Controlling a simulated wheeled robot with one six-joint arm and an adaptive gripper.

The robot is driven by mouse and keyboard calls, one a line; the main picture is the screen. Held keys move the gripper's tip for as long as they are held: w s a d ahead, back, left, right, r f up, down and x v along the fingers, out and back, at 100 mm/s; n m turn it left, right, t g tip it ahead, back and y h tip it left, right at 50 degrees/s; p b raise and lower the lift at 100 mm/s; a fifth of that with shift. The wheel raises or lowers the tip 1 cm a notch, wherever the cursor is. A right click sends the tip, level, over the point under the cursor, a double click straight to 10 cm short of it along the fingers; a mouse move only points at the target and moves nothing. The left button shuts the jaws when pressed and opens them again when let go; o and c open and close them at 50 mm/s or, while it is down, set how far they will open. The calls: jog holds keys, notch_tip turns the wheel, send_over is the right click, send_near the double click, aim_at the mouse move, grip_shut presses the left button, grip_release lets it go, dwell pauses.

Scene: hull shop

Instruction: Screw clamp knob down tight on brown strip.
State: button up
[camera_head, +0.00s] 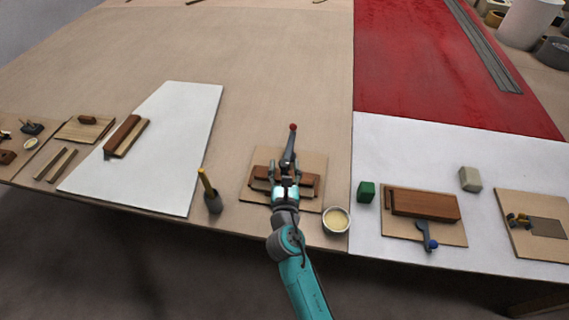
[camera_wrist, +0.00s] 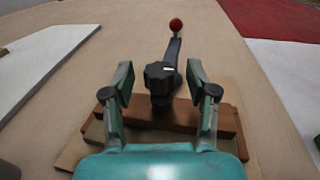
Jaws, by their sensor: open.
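The clamp knob (camera_wrist: 159,77) is black and lobed, and stands over the brown strip (camera_wrist: 222,122) in the wrist view. A dark clamp arm (camera_head: 289,152) runs away from it to a red ball (camera_head: 293,127). The brown strip (camera_head: 307,180) lies across a light wooden board (camera_head: 314,160). My gripper (camera_wrist: 158,75) is open, with one finger on each side of the knob and a gap on both sides. In the head view, my gripper (camera_head: 286,170) hides the knob and the middle of the strip. Whether the knob's foot touches the strip is hidden.
A cup of pale yellow stuff (camera_head: 336,220) stands right of the board, and a green block (camera_head: 366,191) beyond it. A dark pot with a yellow handle (camera_head: 212,199) stands left. Another board with a brown block (camera_head: 424,205) lies right. The table behind the clamp is clear.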

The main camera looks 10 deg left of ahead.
jog(key=shift+w+a, duration=0.1)
jog(key=shift+w, duration=0.6)
grip_shut()
jog(key=shift+a+m+h, duration=0.1)
jog(key=shift+m+h, duration=0.2)
jog(key=shift+h, duration=0.2)
jog(key=shift+m+h, duration=0.5)
jog(key=shift+h, duration=0.2)
jog(key=m+h, duration=0.3)
jog(key=h, duration=0.2)
jog(key=shift+a, duration=0.1)
jog(key=shift+m+g+h, duration=0.85)
jog(key=shift+m+h, duration=0.3)
jog(key=shift+h, duration=0.4)
jog(key=shift+m+g+h, duration=0.85)
jog(key=shift+m+h, duration=0.3)
jog(key=shift+h, duration=0.4)
